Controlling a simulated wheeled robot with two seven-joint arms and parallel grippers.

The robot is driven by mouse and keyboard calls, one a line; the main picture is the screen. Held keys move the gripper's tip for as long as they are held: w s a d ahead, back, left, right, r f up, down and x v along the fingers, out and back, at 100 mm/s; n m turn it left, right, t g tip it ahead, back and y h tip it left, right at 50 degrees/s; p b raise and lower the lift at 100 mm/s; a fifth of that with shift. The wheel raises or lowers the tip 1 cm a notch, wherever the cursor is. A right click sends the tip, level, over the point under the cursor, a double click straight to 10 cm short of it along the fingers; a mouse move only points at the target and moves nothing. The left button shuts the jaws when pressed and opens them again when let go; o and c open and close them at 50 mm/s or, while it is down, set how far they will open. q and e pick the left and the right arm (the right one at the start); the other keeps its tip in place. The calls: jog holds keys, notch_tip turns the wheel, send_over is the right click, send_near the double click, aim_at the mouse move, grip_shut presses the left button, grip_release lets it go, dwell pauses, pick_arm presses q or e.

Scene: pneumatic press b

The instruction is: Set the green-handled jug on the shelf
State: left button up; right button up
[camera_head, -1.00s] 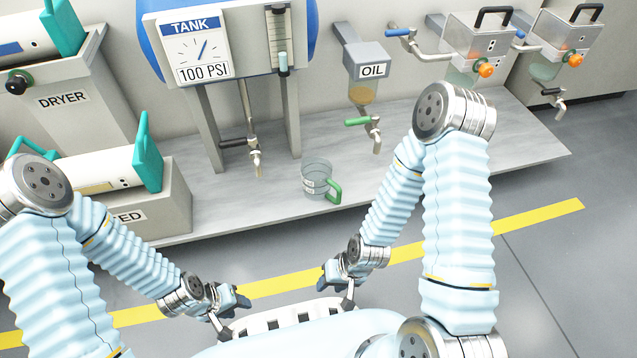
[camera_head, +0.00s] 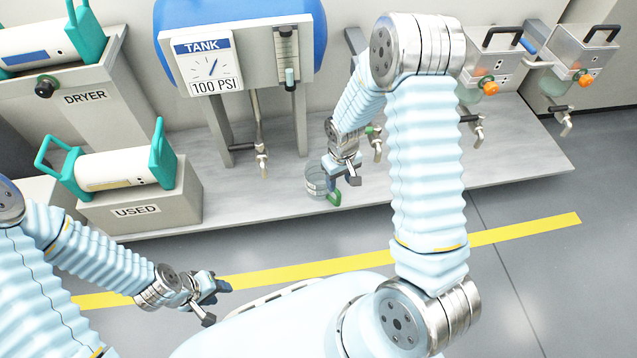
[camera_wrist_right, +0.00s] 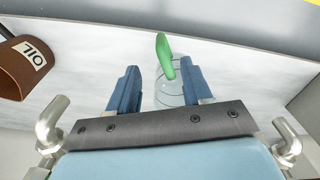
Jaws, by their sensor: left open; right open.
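The clear jug (camera_head: 315,180) with a green handle (camera_head: 334,198) stands on the grey shelf (camera_head: 250,205), near its front edge below the tank. My right gripper (camera_head: 342,176) is open just above the jug and partly hides it. In the right wrist view, the jug (camera_wrist_right: 169,92) and its green handle (camera_wrist_right: 163,50) show between and beyond the open blue fingers (camera_wrist_right: 157,88); the handle lies nearer the middle of the gap. I see no contact with the jug. My left gripper (camera_head: 208,298) is open and empty, low over the floor in front of the shelf.
The tank (camera_head: 240,40) and its tap stand behind the jug. A tap with a green lever (camera_head: 374,140) is close to my right wrist. The USED box (camera_head: 140,205) and DRYER (camera_head: 80,90) are at left.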

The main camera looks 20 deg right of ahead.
send_over(337, 205)
jog(key=f, duration=0.3)
jog(key=w+f, duration=0.1)
jog(key=f, duration=0.1)
jog(key=shift+d+f+b, duration=0.3)
jog(key=shift+d+b, duration=0.05)
jog(key=shift+d, duration=0.05)
jog(key=f, duration=0.3)
jog(key=f+b, duration=0.1)
jog(key=f, duration=0.1)
jog(key=shift+s+a+f, duration=0.15)
jog(key=shift+s, duration=0.1)
jog(key=shift+c, duration=0.4)
grip_shut()
